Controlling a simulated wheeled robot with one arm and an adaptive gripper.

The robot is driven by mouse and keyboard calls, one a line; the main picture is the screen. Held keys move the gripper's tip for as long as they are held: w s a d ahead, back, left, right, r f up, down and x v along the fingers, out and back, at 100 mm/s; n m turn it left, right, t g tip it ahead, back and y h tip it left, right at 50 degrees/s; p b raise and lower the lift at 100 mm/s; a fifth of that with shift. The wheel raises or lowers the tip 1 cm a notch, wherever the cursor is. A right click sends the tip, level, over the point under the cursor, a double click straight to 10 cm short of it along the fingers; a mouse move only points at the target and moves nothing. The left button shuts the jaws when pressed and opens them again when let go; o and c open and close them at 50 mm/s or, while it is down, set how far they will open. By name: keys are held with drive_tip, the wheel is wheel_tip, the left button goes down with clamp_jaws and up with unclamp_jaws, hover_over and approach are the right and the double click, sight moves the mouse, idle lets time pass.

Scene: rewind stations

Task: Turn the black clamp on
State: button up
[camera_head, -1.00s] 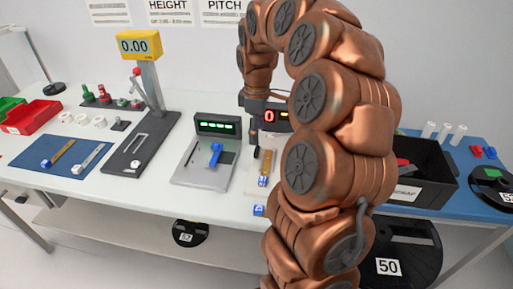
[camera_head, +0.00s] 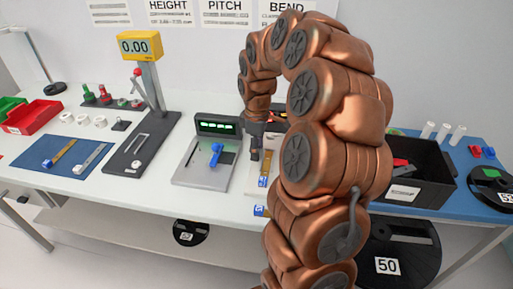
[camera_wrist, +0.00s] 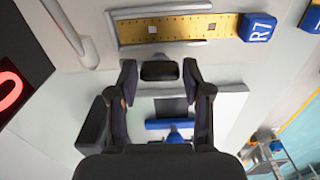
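The black clamp (camera_wrist: 160,71) shows in the wrist view as a small dark block beside a yellow ruler strip (camera_wrist: 180,28) with a blue R7 tag (camera_wrist: 257,28). My gripper (camera_wrist: 160,78) is open, with one finger on each side of the block and a narrow gap at each side. I cannot tell whether a finger touches it. In the head view my gripper (camera_head: 255,153) points down beside the ruler strip (camera_head: 265,168) and hides the clamp.
A grey gauge plate with a blue handle (camera_head: 216,154) and a green-lit display (camera_head: 217,126) stands just left of my gripper. A red-digit display (camera_wrist: 20,90) is close by in the wrist view. A black bin (camera_head: 428,165) stands to the right, behind my arm.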

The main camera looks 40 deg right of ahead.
drive_tip(key=c, duration=0.7)
drive_tip(key=shift+f, duration=0.1)
drive_tip(key=m+b, duration=0.3)
drive_tip(key=shift+f+m, duration=0.15)
drive_tip(key=shift+m, duration=0.25)
drive_tip(key=m+b, duration=0.2)
drive_tip(key=m, duration=0.2)
drive_tip(key=shift+m, duration=0.3)
drive_tip(key=m+b, duration=0.2)
drive_tip(key=m, duration=0.2)
drive_tip(key=shift+s, duration=0.1)
drive_tip(key=shift+m, duration=1.9)
drive_tip(key=shift+m+b, duration=0.3)
